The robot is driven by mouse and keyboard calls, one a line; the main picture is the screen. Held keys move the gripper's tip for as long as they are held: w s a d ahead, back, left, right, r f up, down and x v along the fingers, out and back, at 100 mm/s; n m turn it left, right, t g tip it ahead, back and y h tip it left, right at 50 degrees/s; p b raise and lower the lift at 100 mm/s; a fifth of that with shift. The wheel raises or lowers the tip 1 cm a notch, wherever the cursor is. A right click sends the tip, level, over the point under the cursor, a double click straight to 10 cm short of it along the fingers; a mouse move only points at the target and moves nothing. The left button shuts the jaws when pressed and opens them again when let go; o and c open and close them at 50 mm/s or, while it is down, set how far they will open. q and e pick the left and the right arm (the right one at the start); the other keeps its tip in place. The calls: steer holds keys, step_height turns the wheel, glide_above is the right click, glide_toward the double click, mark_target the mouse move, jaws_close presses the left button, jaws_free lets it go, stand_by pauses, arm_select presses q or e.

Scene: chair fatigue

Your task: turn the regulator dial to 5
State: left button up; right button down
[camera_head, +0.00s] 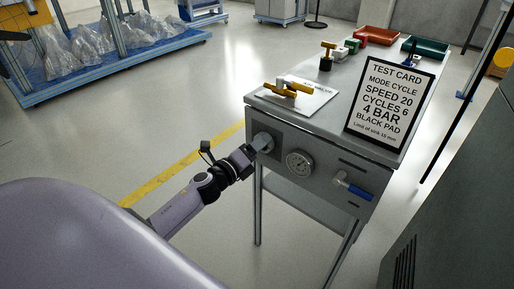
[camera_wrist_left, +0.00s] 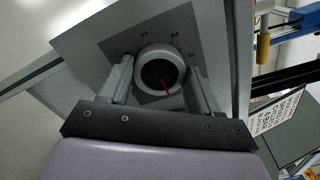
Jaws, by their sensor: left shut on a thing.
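The regulator dial (camera_wrist_left: 161,72) is a round knob with a light rim, a dark face and a red pointer mark. In the head view the dial is mostly hidden by my left gripper (camera_head: 262,143), which reaches the left part of the bench's front panel. My left gripper shows in the left wrist view (camera_wrist_left: 160,88) with one finger on each side of the dial, shut on it. The red pointer points toward the bottom of that view, slightly right. My right gripper is not in view.
A round pressure gauge (camera_head: 299,163) and a blue-handled valve (camera_head: 354,188) are on the same panel, right of the dial. A test card (camera_head: 392,103) reading "4 BAR" stands on the bench top (camera_head: 345,75). Brass parts (camera_head: 286,89) lie on a white sheet there.

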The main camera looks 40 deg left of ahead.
arm_select(q)
steer(key=shift+f, duration=0.1)
stand_by(0.4)
steer(key=o, duration=1.1)
steer(key=shift+c, duration=0.2)
steer(key=s, duration=0.7)
steer(key=shift+a, duration=0.3)
steer(key=shift+s, duration=0.1)
